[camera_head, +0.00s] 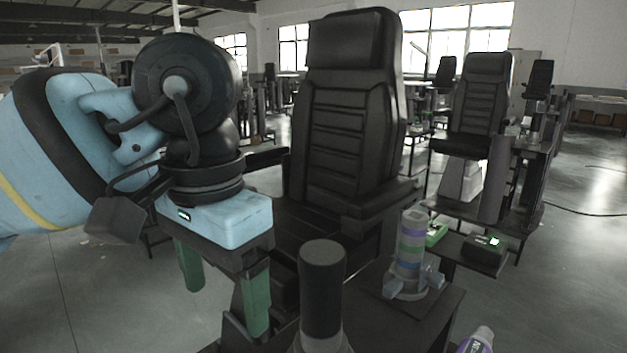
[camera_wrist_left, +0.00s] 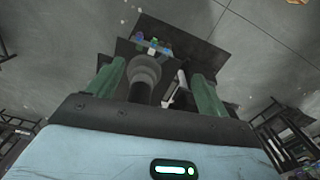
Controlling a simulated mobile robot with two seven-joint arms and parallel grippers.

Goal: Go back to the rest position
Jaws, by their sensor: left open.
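My left gripper (camera_head: 225,312) hangs below the blue arm at the left of the head view, with its green fingers apart and nothing seen between their tips. In the left wrist view (camera_wrist_left: 158,72) the fingers are spread too. A black lift column (camera_head: 322,290) stands upright in the front middle, to the right of the gripper and apart from it in the head view. A grey and black column (camera_wrist_left: 143,75) shows between the fingers in the left wrist view; how far off it is, I cannot tell. My right gripper is not in view.
A black seat (camera_head: 345,120) stands behind the gripper. A banded cylinder (camera_head: 410,245) stands on a dark table (camera_head: 425,312) to the right. A purple container with a pale top (camera_head: 480,338) is at the bottom edge. A dark box (camera_head: 484,254) sits farther right. Grey floor is open at right.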

